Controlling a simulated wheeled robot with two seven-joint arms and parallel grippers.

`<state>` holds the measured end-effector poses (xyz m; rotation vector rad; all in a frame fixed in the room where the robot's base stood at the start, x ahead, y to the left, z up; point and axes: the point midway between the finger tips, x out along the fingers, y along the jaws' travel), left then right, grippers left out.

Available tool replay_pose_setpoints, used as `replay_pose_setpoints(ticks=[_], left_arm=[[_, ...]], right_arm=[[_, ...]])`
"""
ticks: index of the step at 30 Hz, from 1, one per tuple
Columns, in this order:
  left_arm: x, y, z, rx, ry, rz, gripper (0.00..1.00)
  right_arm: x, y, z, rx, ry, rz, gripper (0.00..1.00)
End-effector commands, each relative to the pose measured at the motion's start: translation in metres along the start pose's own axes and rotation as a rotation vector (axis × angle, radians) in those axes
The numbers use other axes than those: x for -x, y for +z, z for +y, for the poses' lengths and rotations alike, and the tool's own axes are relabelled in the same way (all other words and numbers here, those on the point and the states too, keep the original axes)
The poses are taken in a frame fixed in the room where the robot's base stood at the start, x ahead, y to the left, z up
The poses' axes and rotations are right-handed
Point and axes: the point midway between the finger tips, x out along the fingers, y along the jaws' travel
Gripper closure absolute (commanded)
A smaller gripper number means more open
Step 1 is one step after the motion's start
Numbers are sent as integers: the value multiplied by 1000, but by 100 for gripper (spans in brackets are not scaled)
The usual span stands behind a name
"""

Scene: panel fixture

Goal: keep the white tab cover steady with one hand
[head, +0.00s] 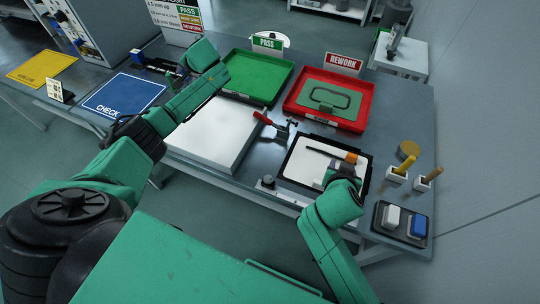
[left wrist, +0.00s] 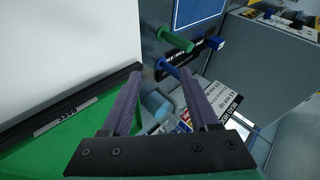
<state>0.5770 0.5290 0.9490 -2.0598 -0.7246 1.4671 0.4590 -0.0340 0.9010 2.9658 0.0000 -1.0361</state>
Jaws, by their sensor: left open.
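A large white panel (head: 213,130) lies flat at the bench's front, left of centre. A smaller white plate (head: 295,168) with a dark border lies to its right. I cannot tell which is the white tab cover. My left forearm reaches over the left side of the large panel; its gripper is not clear in the head view. In the left wrist view my left gripper (left wrist: 160,75) is open and nothing shows between its fingers; a white surface (left wrist: 60,50) is beside it. My right gripper (head: 342,176) is at the smaller plate, by an orange-handled tool (head: 350,157); its jaws are unclear.
A green PASS tray (head: 240,95) and a red REWORK tray (head: 290,105) stand behind. A red-handled clamp (head: 268,120) sits between panel and plate. White and blue blocks (head: 418,228) and two upright-handled tools are at right. A blue CHECK mat (head: 118,98) is left.

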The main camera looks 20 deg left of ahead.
Motion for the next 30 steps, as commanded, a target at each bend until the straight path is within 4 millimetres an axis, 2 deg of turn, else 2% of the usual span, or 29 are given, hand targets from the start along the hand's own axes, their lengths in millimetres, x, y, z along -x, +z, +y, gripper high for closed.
replay_pose_setpoints(ticks=[1, 3, 6, 10, 14, 15, 16, 20, 23, 26, 27, 30], left_arm=[[27, -26, 11, 211, 96, 31, 39], [64, -56, 22, 494, 230, 41, 39], [113, -88, 32, 821, 408, 17, 39], [171, -118, 36, 1145, 620, -55, 39], [225, -133, 50, 1402, 856, -217, 39], [234, -129, 66, 1447, 933, -307, 39], [234, -122, 80, 1454, 971, -367, 39], [221, -87, 135, 1400, 1065, -548, 39], [215, -49, 180, 1340, 1138, -707, 39], [217, 1, 226, 1273, 1220, -909, 39], [221, 24, 242, 1247, 1254, -998, 39], [238, 75, 272, 1188, 1324, -1210, 39]], right_arm=[[0, 0, 0, 0, 0, 0, 50], [0, 0, 0, 0, 0, 0, 50], [0, 0, 0, 0, 0, 0, 50], [0, 0, 0, 0, 0, 0, 50], [0, 0, 0, 0, 0, 0, 50], [0, 0, 0, 0, 0, 0, 50], [0, 0, 0, 0, 0, 0, 50], [0, 0, 0, 0, 0, 0, 50], [0, 0, 0, 0, 0, 0, 50], [0, 0, 0, 0, 0, 0, 50], [0, 0, 0, 0, 0, 0, 50], [0, 0, 0, 0, 0, 0, 50]])
